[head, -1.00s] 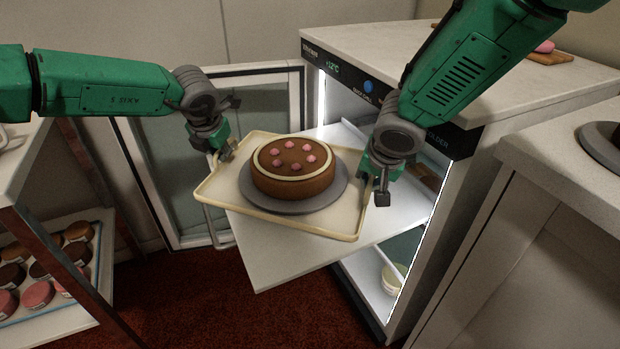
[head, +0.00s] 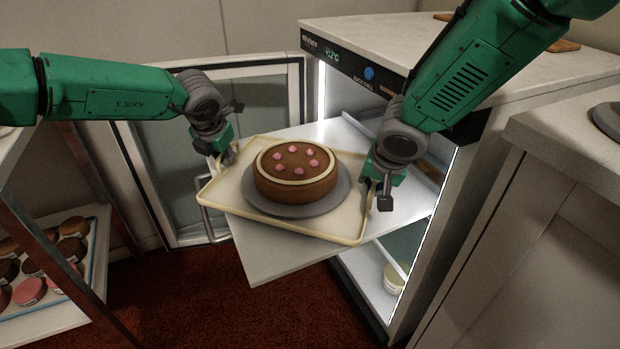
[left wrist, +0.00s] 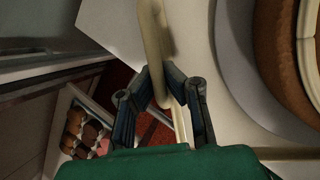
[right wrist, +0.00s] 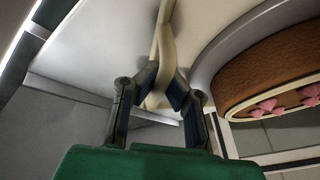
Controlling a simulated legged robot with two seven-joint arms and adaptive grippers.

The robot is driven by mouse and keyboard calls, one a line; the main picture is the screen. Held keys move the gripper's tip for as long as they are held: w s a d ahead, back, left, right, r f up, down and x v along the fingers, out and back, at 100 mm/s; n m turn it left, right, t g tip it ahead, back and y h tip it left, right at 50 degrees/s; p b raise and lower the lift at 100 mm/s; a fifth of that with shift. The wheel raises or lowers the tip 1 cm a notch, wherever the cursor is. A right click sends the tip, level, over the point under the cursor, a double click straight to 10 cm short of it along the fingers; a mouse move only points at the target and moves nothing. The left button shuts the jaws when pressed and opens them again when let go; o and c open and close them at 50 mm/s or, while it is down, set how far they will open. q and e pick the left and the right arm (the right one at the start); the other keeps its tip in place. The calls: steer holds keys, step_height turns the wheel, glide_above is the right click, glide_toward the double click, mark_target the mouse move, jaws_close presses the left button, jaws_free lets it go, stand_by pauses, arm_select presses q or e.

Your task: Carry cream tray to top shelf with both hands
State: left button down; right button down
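The cream tray (head: 335,235) has a low rim and carries a grey round turntable plate (head: 255,200) with a brown cake (head: 297,188) topped with pink dots. The tray lies over a pulled-out white shelf (head: 270,262) of the open cabinet; I cannot tell whether they touch. My left gripper (head: 228,157) is at the tray's left side, and in the left wrist view its fingers close on the rim (left wrist: 155,40). My right gripper (head: 376,190) is at the right side, and in the right wrist view its fingers close on the rim (right wrist: 163,50).
The lit cabinet (head: 440,190) stands behind right, its glass door (head: 185,170) swung open at the left. A rack with a tray of small round cakes (head: 55,285) stands at far left. A counter (head: 560,140) is at the right. Red floor lies below.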

arm_select(q)
steer(key=shift+d+f+b, duration=0.3)
steer(key=shift+f+b, duration=0.15)
arm_select(e)
steer(key=shift+d+f, duration=0.1)
steer(key=shift+f, duration=0.5)
arm_select(q)
steer(key=c, duration=2)
jaws_free()
steer(key=shift+f, duration=0.15)
arm_select(e)
steer(key=c, duration=2)
jaws_free()
steer(key=shift+c, duration=0.2)
arm_select(q)
steer(key=shift+o, duration=1.4)
steer(key=shift+a, duration=0.1)
arm_select(e)
steer(key=o, duration=0.3)
arm_select(q)
steer(key=shift+a, duration=0.3)
arm_select(e)
steer(key=shift+a, duration=0.25)
steer(key=shift+d+r, duration=0.1)
arm_select(q)
steer(key=v, duration=1.2)
arm_select(e)
steer(key=v, duration=1.1)
steer(key=shift+s+r, duration=0.2)
steer(key=shift+r, duration=0.1)
